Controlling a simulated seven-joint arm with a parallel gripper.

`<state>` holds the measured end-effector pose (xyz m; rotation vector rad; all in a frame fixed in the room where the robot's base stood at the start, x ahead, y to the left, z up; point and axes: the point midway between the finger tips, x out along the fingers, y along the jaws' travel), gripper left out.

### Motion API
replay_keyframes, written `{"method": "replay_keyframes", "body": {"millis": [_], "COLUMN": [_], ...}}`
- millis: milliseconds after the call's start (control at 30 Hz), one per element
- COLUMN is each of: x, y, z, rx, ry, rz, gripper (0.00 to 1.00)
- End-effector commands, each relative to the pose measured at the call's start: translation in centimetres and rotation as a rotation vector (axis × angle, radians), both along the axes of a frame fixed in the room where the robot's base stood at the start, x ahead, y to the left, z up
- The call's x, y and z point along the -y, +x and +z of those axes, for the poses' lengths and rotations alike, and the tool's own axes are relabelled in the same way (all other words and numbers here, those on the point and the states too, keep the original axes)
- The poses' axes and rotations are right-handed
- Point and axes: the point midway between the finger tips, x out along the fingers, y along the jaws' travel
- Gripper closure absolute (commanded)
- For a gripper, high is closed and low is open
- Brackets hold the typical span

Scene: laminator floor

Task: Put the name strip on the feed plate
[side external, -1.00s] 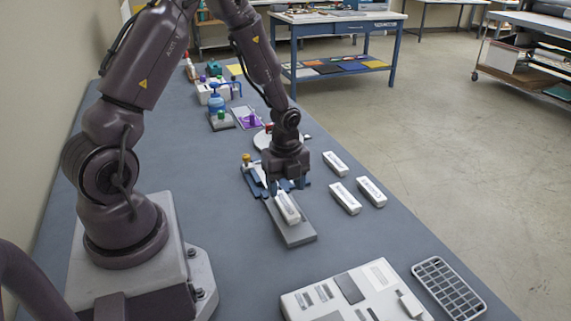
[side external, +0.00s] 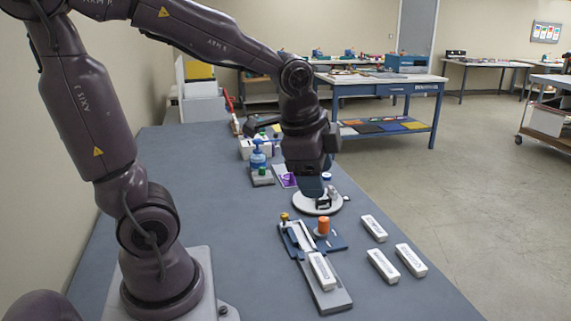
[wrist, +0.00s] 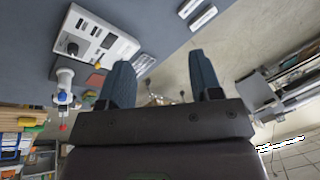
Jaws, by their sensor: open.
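A white name strip (side external: 322,271) with dark lettering lies lengthwise on the grey feed plate (side external: 338,300). The lettering is too small to read. My gripper (side external: 313,188) is raised behind the plate, above a round white base (side external: 317,205), and is apart from the strip. In the wrist view my gripper (wrist: 158,62) shows two blue fingers spread apart with nothing between them.
Three more white strips lie right of the plate: a far one (side external: 374,228), a near one (side external: 383,266) and a right one (side external: 411,260). An orange knob (side external: 323,226) stands at the plate's far end. A blue bottle (side external: 258,155) stands farther back.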

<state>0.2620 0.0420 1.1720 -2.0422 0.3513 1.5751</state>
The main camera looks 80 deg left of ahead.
Motion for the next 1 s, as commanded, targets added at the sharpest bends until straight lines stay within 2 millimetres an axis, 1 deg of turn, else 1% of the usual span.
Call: {"method": "replay_keyframes", "body": {"millis": [33, 100, 200, 333, 500, 1000], "x": [1.1, 2.1, 3.2, 4.0, 4.2, 4.2], "y": [-1.3, -2.8, -4.7, -6.1, -6.6, -6.6], "z": [1.4, 2.5, 3.6, 4.2, 4.3, 4.3], "rx": [0.061, 0.119, 0.180, 0.217, 0.227, 0.228], "ry": [-0.042, -0.112, -0.208, -0.297, -0.332, -0.329], "rz": [0.087, 0.212, 0.352, 0.463, 0.508, 0.506], "gripper": [0.42, 0.42, 0.42, 0.42, 0.42, 0.42]}}
